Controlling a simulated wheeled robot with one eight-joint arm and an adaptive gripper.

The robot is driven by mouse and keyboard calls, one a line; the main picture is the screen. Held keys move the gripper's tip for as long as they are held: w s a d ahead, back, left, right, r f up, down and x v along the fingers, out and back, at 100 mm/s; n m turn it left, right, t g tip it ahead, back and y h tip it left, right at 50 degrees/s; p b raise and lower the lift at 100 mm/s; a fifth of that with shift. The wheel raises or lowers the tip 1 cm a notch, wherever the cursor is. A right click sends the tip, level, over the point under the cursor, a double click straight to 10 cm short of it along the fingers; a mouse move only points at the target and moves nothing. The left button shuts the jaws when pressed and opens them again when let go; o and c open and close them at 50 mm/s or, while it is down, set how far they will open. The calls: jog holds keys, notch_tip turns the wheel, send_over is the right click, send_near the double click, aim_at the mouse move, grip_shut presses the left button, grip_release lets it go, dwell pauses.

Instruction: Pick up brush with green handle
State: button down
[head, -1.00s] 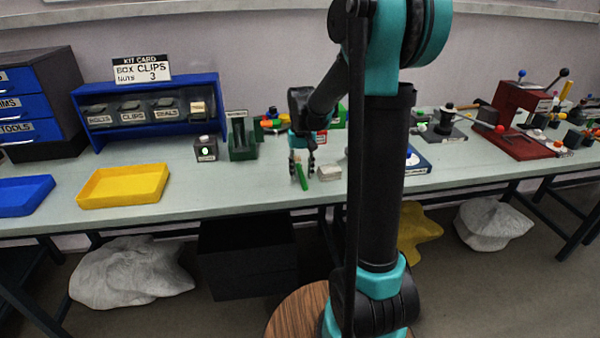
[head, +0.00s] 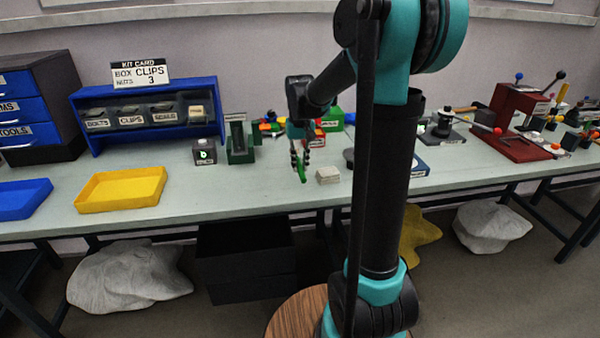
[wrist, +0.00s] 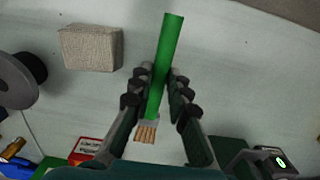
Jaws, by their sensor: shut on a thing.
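The brush with the green handle (wrist: 168,50) is between the fingers of my gripper (wrist: 158,88) in the wrist view. The fingers are shut on the handle near its bristle end. The tan bristles (wrist: 146,133) and a pale ferrule point back toward the palm. In the head view, my gripper (head: 300,150) points down over the bench, and the green handle (head: 301,172) hangs below the fingertips. The handle looks slightly above the bench, though the gap is hard to judge.
A beige block (head: 328,174) lies right of the gripper on the bench (head: 240,190). A green holder (head: 240,150) and a dark box with a green light (head: 204,152) stand left. A yellow tray (head: 122,190) is farther left. The front of the bench is clear.

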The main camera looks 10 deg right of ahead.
aim_at(300, 166)
notch_tip(300, 166, up, 16)
jog(key=shift+f, duration=0.15)
dwell(1.6)
